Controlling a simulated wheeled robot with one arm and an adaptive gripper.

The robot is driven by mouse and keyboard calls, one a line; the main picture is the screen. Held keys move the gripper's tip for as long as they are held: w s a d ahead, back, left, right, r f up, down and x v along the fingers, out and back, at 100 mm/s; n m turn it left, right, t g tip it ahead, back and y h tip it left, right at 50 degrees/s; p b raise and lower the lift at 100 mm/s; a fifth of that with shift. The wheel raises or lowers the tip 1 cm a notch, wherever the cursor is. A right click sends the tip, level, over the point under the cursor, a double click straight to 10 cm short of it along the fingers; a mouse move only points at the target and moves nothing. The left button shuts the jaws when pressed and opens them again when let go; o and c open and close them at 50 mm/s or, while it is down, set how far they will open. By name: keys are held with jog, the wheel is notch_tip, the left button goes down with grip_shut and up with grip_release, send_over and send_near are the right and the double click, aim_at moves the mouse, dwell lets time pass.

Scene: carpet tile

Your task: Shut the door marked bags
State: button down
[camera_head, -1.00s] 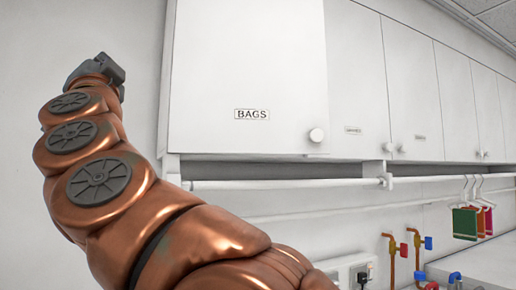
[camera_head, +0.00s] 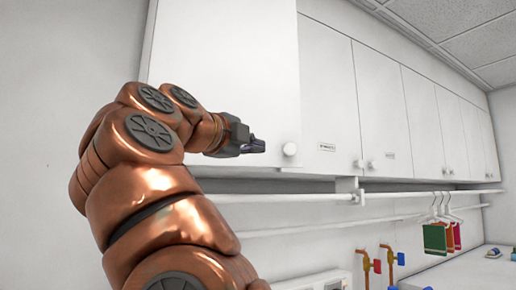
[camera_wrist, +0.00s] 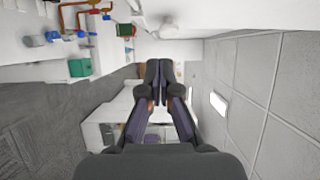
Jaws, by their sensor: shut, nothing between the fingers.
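The door marked bags (camera_head: 225,60) is the nearest white wall-cupboard door. Its right edge seems to stand a little forward of the neighbouring door, so it looks slightly ajar. Its round white knob (camera_head: 289,149) is at the lower right corner. The bags label is hidden behind my arm. My gripper (camera_head: 260,146) is shut and empty, pointing right, in front of the door's lower part just left of the knob. I cannot tell whether it touches the door. In the wrist view my fingers (camera_wrist: 156,82) are together, with a white knob (camera_wrist: 168,28) above them.
More white cupboard doors (camera_head: 380,100) run off to the right. A white rail (camera_head: 400,194) runs below them, with coloured cloths on hangers (camera_head: 437,238). Copper pipes with taps (camera_head: 365,262) are lower down. The wall (camera_head: 60,90) at left is bare.

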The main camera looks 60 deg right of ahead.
jog(key=p, duration=0.1)
send_near(278, 156)
jog(key=s+d, duration=0.3)
jog(key=shift+s+d+r, duration=0.1)
jog(key=shift+d, duration=0.2)
jog(key=shift+w+d+p, duration=0.35)
jog(key=shift+w+d, duration=0.2)
jog(key=shift+w, duration=0.25)
jog(key=shift+w+d, duration=0.3)
jog(key=shift+d, duration=0.2)
jog(key=shift+w+d, duration=0.25)
jog(key=shift+w, duration=0.05)
